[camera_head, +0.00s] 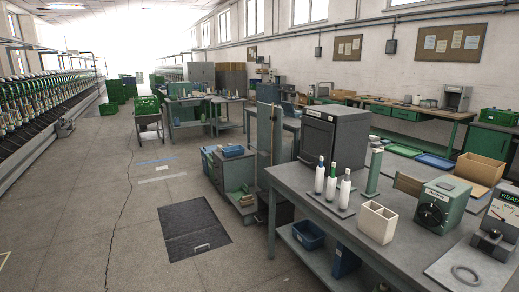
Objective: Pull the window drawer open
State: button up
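No drawer in view is marked as the window drawer. A dark grey box-shaped unit (317,141) stands on the near grey table, its dark front panel facing left and looking shut. Along the right wall, a long bench has green drawer fronts (404,114) under its top; they look shut, but are small and far. Windows (310,11) sit high in the wall above. My gripper is not in view.
The floor farther left is mostly clear.

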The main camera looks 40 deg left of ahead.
aim_at(312, 161)
jog(key=u, duration=1.15)
jog(key=i+j, duration=0.35)
jog(key=i, duration=0.35)
jog(key=i+j+z, duration=0.1)
jog(key=i+j, duration=0.3)
jog(key=i, duration=0.3)
jog(key=i+j, duration=0.4)
jog(key=i, duration=0.25)
jog(key=i+j+z, duration=0.15)
jog(key=i+j, duration=0.3)
jog(key=i, duration=0.25)
jog(key=i+j, duration=0.5)
jog(key=i, duration=0.15)
